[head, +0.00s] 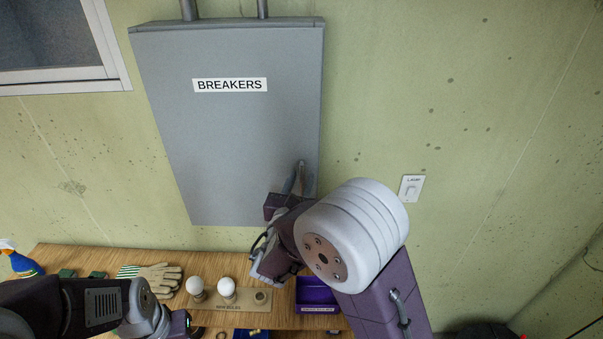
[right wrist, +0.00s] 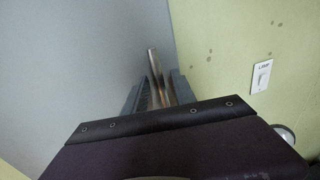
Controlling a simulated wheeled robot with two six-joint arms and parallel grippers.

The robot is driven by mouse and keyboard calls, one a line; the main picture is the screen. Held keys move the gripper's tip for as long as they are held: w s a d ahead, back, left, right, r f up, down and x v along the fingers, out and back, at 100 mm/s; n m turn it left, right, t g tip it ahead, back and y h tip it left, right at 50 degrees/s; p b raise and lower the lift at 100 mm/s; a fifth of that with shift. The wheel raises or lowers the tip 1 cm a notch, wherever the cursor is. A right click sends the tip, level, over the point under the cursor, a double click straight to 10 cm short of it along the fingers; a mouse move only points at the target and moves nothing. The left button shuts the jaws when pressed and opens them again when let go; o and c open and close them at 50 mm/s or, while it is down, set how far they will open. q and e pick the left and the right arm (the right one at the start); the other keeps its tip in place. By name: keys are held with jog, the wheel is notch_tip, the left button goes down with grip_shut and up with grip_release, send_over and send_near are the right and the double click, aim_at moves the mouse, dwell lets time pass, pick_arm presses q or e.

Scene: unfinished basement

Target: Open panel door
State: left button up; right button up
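The grey breaker panel (head: 235,130) hangs on the wall, its door shut and labelled BREAKERS. Its metal bar handle (head: 302,168) is near the door's lower right edge, and it also shows in the right wrist view (right wrist: 154,64). My right gripper (head: 298,182) is at the handle, with one finger on each side of the bar. In the right wrist view its fingers (right wrist: 160,88) look apart, with a ridged inner face showing; contact with the bar is unclear. My left arm is at the lower left, its fingers out of view.
A light switch (head: 411,188) is on the wall right of the panel. Below, a wooden bench (head: 105,258) holds gloves (head: 158,277), a bulb holder (head: 248,304) with two white bulbs, a purple bin (head: 316,292) and a spray bottle (head: 22,263).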

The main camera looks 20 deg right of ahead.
jog(key=shift+d+r, duration=0.1)
jog(key=shift+d, duration=0.05)
jog(key=shift+w, duration=0.25)
jog(key=shift+c, duration=0.3)
jog(key=shift+w, duration=0.1)
jog(key=c, duration=0.5)
grip_shut()
dwell(0.3)
